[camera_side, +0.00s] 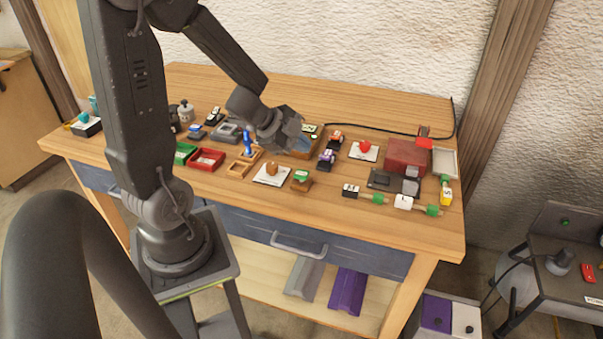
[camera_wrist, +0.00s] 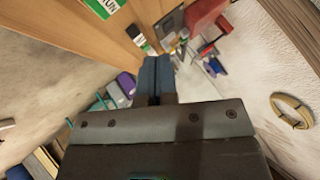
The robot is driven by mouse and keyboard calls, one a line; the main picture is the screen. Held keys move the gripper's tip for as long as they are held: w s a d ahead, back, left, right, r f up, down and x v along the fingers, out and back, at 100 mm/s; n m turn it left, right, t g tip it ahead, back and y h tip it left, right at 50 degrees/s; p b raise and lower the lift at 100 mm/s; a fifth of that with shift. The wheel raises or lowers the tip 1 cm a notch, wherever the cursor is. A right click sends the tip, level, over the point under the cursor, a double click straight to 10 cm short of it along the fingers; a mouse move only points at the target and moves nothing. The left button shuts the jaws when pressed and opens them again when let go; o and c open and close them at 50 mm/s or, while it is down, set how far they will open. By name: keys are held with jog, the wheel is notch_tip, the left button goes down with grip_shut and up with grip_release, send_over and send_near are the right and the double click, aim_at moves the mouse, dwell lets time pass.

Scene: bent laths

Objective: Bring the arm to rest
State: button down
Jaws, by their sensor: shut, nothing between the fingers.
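My gripper (camera_side: 301,144) hangs above the middle of the wooden workbench (camera_side: 330,95) in the side view, over or just in front of a brown box with a light top. I cannot tell its exact height above the bench. In the wrist view its two blue fingers (camera_wrist: 155,72) lie together with nothing between them. My arm reaches from its base at the bench's front edge, bent down toward the bench.
Small items crowd the bench: a red tray (camera_side: 207,160), a blue peg (camera_side: 248,142), a white pad (camera_side: 272,175), a dark red box (camera_side: 407,157) and a yellow bottle (camera_side: 446,193). A grey lath (camera_side: 304,277) and a purple lath (camera_side: 347,291) lie on the lower shelf. The bench's back strip is mostly clear.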

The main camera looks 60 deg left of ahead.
notch_tip(320, 180, up, 9)
jog(key=d+n+t+y, duration=0.1)
jog(key=d+n+y, duration=0.1)
jog(key=n+y, duration=0.4)
jog(key=s+d+r+n+g+h, duration=0.2)
jog(key=s+d, duration=0.3)
jog(key=d, duration=0.2)
jog(key=s+d+r+n+g+h, duration=0.2)
jog(key=s+d, duration=0.4)
jog(key=d, duration=0.1)
jog(key=shift+n+h, duration=0.3)
jog(key=shift+n, duration=0.1)
